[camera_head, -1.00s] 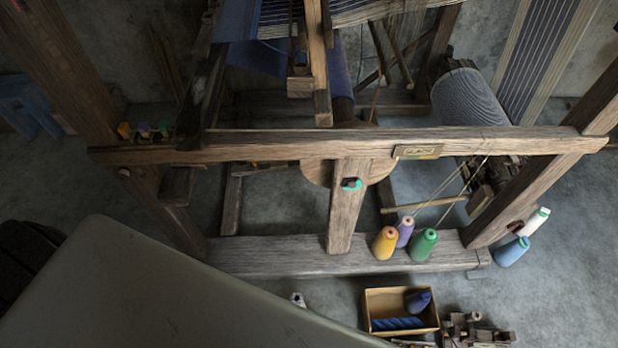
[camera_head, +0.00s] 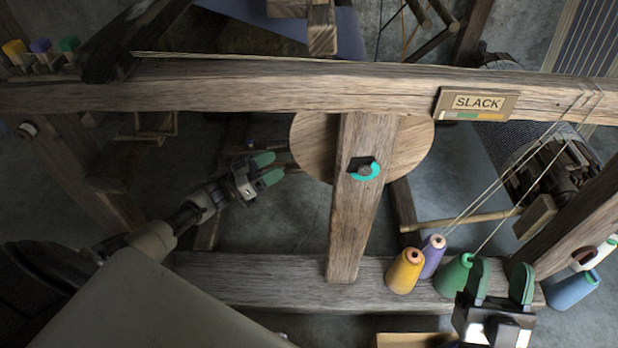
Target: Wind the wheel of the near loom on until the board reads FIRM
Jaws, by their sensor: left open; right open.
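The round wooden wheel (camera_head: 310,150) sits behind an upright post (camera_head: 357,225), with parts showing on both sides of it. A dark hub with a teal ring (camera_head: 366,171) is on the post's face. The board (camera_head: 477,104) on the crossbeam reads SLACK, with a coloured strip below the word. My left gripper (camera_head: 268,168) is open and empty, just left of the wheel's rim, with green fingertips pointing right. My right gripper (camera_head: 502,283) is open and empty at the lower right, in front of the green cone of thread, partly covering it.
A yellow cone (camera_head: 405,271), a purple cone (camera_head: 432,256) and a green cone (camera_head: 453,275) stand on the lower beam (camera_head: 260,282). A blue cone (camera_head: 571,290) lies at the right. Threads slant up from the cones to the crossbeam (camera_head: 250,95). Open floor shows left of the post.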

